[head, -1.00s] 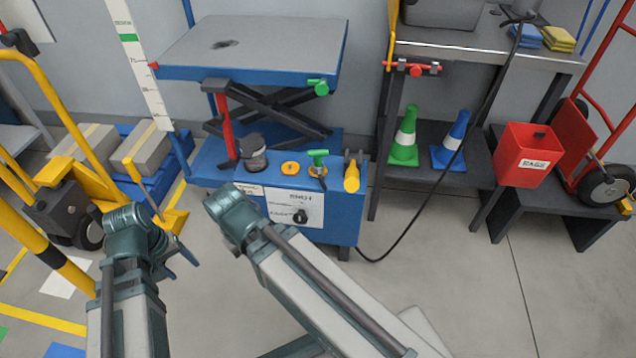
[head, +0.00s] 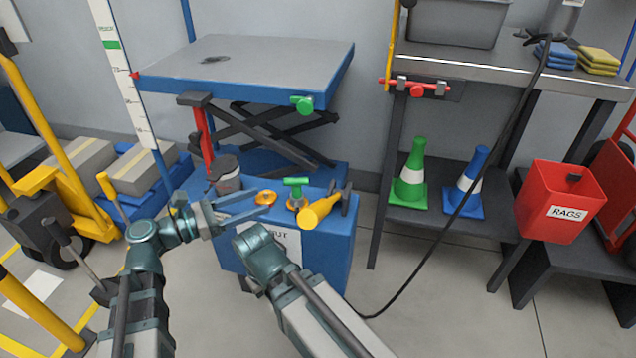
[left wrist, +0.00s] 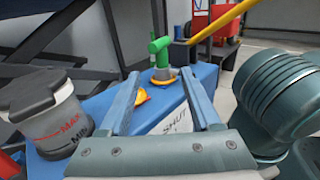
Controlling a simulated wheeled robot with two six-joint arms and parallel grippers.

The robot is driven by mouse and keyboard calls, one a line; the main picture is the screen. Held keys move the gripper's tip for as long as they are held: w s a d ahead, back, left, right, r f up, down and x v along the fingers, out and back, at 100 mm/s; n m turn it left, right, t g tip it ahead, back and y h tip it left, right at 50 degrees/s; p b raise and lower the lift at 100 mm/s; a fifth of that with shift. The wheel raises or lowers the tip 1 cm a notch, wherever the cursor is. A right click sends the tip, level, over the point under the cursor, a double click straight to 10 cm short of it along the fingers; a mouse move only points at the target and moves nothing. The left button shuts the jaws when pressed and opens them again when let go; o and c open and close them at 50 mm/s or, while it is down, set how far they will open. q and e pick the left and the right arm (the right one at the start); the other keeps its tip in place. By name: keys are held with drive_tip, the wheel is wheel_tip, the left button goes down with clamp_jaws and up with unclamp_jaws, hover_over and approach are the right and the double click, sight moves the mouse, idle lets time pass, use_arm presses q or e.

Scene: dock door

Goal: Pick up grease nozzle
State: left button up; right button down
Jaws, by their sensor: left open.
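Several small items sit on the blue lift-table base (head: 335,245): an orange fitting (head: 265,197), a green T-handle (head: 295,188) and a yellow cylindrical piece (head: 318,209). None is labelled as the grease nozzle, so I cannot tell for sure which it is. My left gripper (head: 261,201) is open and empty, its fingers pointing right at the orange fitting. In the left wrist view the orange fitting (left wrist: 142,97) shows between the fingers, with the green T-handle (left wrist: 160,52) beyond. Contact cannot be told. My right arm's forward joint shows, but its gripper does not.
A dark-lidded clear reservoir (head: 224,175) stands just behind my left gripper. The lift platform (head: 255,62) overhangs the base. To the right are a green cone (head: 410,178), a blue cone (head: 467,185) and a red rags bin (head: 562,205). A black cable runs down to the floor.

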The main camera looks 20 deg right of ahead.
sight(297, 192)
use_arm(q)
drive_tip(key=d, duration=0.3)
drive_tip(key=w+d, duration=0.1)
drive_tip(key=d, duration=0.3)
drive_tip(key=shift+w+d, duration=0.45)
drive_tip(key=shift+d, duration=1.4)
drive_tip(key=shift+w+d, duration=0.2)
drive_tip(key=shift+d, duration=1.4)
clamp_jaws()
